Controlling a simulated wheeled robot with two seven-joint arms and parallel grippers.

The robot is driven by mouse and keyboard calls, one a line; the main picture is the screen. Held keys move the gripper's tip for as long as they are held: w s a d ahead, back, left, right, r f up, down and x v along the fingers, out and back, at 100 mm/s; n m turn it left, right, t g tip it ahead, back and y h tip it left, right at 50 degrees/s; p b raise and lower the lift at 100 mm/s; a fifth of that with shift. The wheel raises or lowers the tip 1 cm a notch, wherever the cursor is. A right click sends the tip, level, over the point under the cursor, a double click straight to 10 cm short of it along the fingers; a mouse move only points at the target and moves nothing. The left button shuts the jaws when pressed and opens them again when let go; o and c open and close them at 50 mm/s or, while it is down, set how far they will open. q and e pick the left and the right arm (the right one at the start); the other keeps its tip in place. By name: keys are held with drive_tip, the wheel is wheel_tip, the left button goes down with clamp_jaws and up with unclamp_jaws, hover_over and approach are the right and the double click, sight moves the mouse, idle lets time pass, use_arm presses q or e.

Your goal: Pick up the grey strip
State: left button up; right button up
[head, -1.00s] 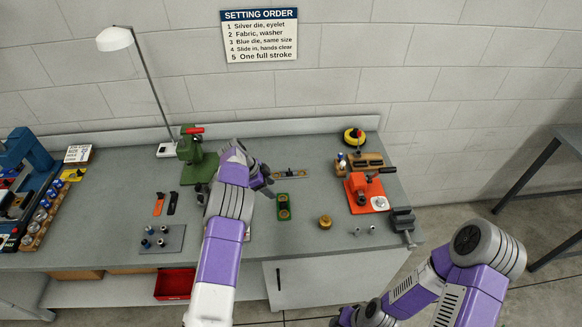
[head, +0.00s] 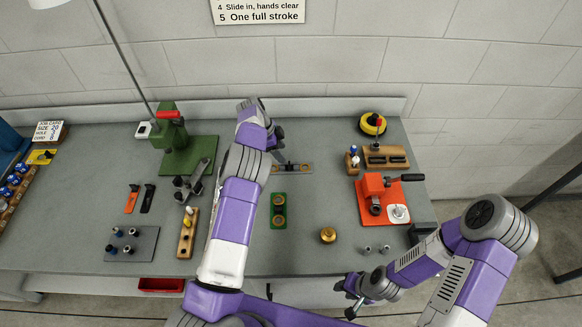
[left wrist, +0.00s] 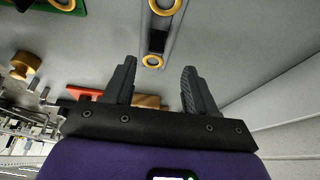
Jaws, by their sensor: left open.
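The grey strip (head: 295,168) lies flat on the bench in the head view, just right of my left gripper, with brass-coloured rings and a dark middle part on it. In the left wrist view the strip (left wrist: 172,28) shows at the top, beyond and between the fingertips. My left gripper (left wrist: 157,68) is open and empty, apart from the strip. In the head view the left gripper (head: 276,134) is small and partly hidden by its own wrist. My right gripper (head: 347,298) is low at the bench's front edge, its dark fingers apart, away from the strip.
A green press (head: 185,150) stands left of my left arm. A green plate with brass rings (head: 278,210) and a brass knob (head: 328,235) lie in front of the strip. An orange press (head: 375,195) and wooden block (head: 385,157) stand right. The bench around the strip is clear.

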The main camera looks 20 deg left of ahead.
sight(288, 168)
use_arm(q)
drive_tip(key=shift+w+d+f, duration=0.2)
drive_tip(key=shift+f, duration=0.4)
drive_tip(key=shift+s+d+f, duration=0.3)
drive_tip(key=shift+d+f, duration=0.15)
drive_tip(key=shift+f, duration=0.35)
drive_tip(key=x, duration=0.4)
drive_tip(key=shift+f, duration=0.1)
clamp_jaws()
